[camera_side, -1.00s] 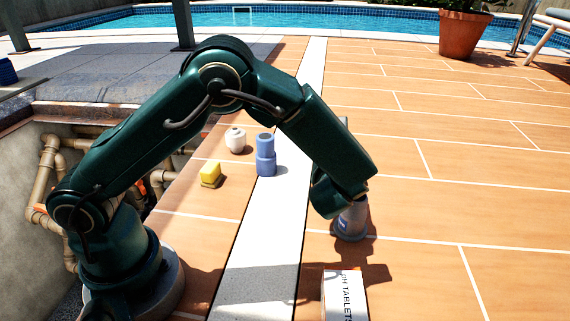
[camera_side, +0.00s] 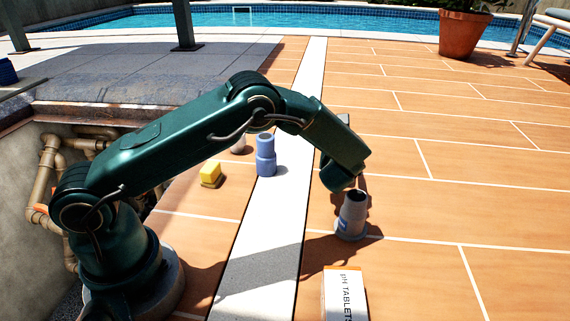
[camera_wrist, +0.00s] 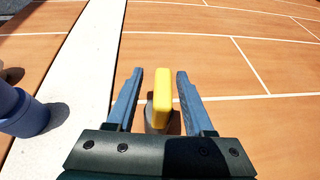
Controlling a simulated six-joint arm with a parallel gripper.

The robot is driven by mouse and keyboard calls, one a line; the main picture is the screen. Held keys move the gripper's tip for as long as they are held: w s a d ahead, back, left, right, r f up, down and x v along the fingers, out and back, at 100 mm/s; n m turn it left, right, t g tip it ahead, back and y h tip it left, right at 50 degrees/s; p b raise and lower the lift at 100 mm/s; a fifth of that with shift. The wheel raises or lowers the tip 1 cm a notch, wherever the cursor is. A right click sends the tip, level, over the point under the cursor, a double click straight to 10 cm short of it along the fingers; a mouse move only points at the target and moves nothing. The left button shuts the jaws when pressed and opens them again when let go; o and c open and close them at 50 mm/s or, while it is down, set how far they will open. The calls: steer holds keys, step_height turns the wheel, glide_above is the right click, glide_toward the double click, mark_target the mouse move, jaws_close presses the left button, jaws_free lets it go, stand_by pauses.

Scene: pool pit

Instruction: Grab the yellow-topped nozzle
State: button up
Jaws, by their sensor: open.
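The nozzle (camera_side: 352,215) stands upright on the tiles right of the white strip. In the side view it looks grey with a dark top, and no yellow shows on it there. In the wrist view a yellow block-shaped top (camera_wrist: 162,95) lies between my two blue fingers, with a dark grey body (camera_wrist: 150,115) below it. My gripper (camera_wrist: 159,74) is open, with a gap on both sides of the yellow top. In the side view my gripper (camera_side: 360,184) is just above the nozzle, its fingers mostly hidden.
A pH tablets box (camera_side: 343,295) is at the front. The tiles to the right are clear; an open pit with pipes (camera_side: 45,170) lies left.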

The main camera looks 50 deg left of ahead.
jaws_close()
steer(key=shift+r, duration=0.15)
